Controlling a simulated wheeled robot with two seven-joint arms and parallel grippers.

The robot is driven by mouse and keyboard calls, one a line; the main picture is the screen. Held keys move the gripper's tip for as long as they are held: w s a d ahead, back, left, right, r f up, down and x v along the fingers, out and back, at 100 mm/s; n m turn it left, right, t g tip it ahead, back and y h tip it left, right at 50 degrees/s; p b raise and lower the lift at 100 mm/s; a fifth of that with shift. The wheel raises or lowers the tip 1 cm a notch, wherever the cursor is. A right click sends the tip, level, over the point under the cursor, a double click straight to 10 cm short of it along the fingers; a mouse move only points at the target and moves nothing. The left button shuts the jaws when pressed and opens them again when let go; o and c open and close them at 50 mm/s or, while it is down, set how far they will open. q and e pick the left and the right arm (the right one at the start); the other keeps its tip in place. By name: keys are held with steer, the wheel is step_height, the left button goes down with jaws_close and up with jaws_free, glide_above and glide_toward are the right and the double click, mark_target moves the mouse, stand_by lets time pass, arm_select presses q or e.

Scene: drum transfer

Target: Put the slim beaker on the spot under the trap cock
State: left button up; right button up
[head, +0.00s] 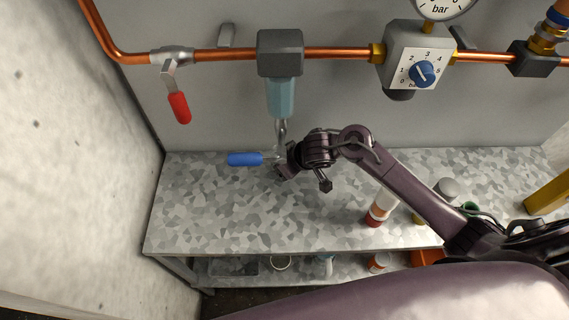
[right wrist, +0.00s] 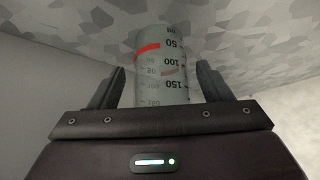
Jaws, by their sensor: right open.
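The slim beaker (right wrist: 162,70) is a greyish clear cylinder with black graduations and a red line. In the right wrist view it stands between the two fingers of my right gripper (right wrist: 161,80), its far end against the speckled bench top. The fingers are open, with a gap on each side of it. In the head view my right gripper (head: 284,168) is low over the bench, below the trap (head: 281,98) with its teal bowl and beside the blue-handled cock (head: 245,159). There the gripper hides the beaker and the spot. My left gripper is not in view.
The speckled bench (head: 215,210) is clear at the left. An orange-and-white container (head: 381,206) stands near my right forearm. A red-handled valve (head: 178,106) and a regulator (head: 415,65) sit on the copper pipe. A lower shelf (head: 300,278) holds several items.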

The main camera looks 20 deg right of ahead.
steer(key=p+v, duration=0.3)
steer(key=v, duration=0.9)
steer(key=shift+f, duration=0.1)
